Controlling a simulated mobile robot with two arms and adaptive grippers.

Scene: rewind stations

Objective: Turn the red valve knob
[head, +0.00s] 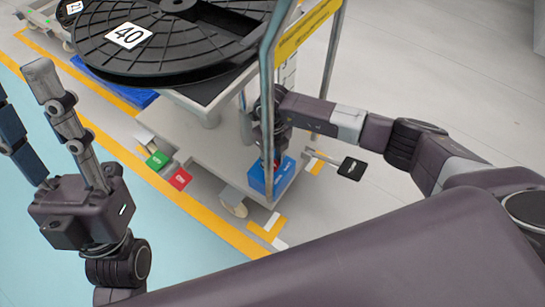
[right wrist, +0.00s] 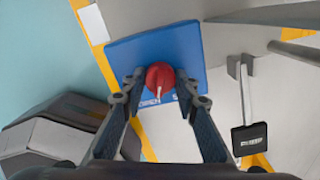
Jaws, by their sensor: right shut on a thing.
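The red valve knob (right wrist: 159,74) sits on a blue box (right wrist: 193,47) in the right wrist view. It has a pale pointer line aimed down in that view, near the partly hidden lettering "OPEN". My right gripper (right wrist: 160,86) is shut on the knob, one finger on each side. In the head view the right gripper (head: 272,148) reaches down over the blue box (head: 258,179), and the knob is mostly hidden there. My left gripper (head: 20,82) is open and empty, fingers apart, away from the box.
A cart (head: 208,135) carries a black reel (head: 165,35) marked 40. Its metal upright stands close to my right gripper. A black pedal (head: 351,168) is right of the box. A green pedal (head: 157,160) and a red pedal (head: 180,179) are left. Floor at right is clear.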

